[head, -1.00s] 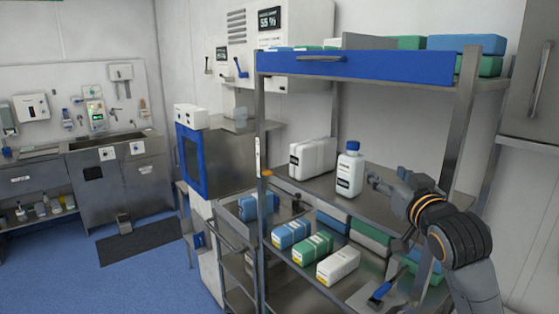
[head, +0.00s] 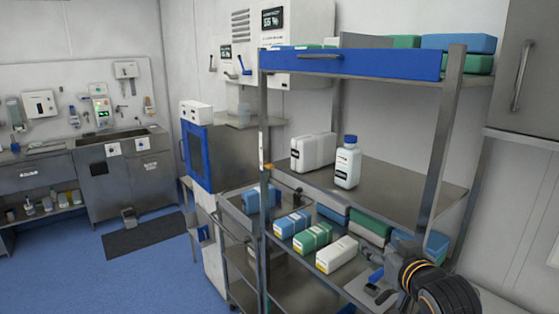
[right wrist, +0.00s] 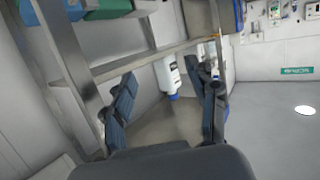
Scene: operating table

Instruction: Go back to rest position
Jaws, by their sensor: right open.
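My right gripper (head: 376,274) is open and empty at the lower right of the head view, in front of the shelf rack. In the right wrist view, its two spread fingers (right wrist: 163,84) frame a white bottle with a blue cap (right wrist: 166,76) some way beyond them, not held. In the head view, this bottle (head: 347,165) stands upright on the middle shelf, apart from the gripper. My left gripper shows in neither view.
A white canister (head: 313,152) stands beside the bottle on the middle shelf (head: 400,187). Boxes in white (head: 337,254), green and blue lie on the shelf below, close to my right gripper. A metal rack post (head: 440,130) rises nearby. Blue floor (head: 150,275) is open at left.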

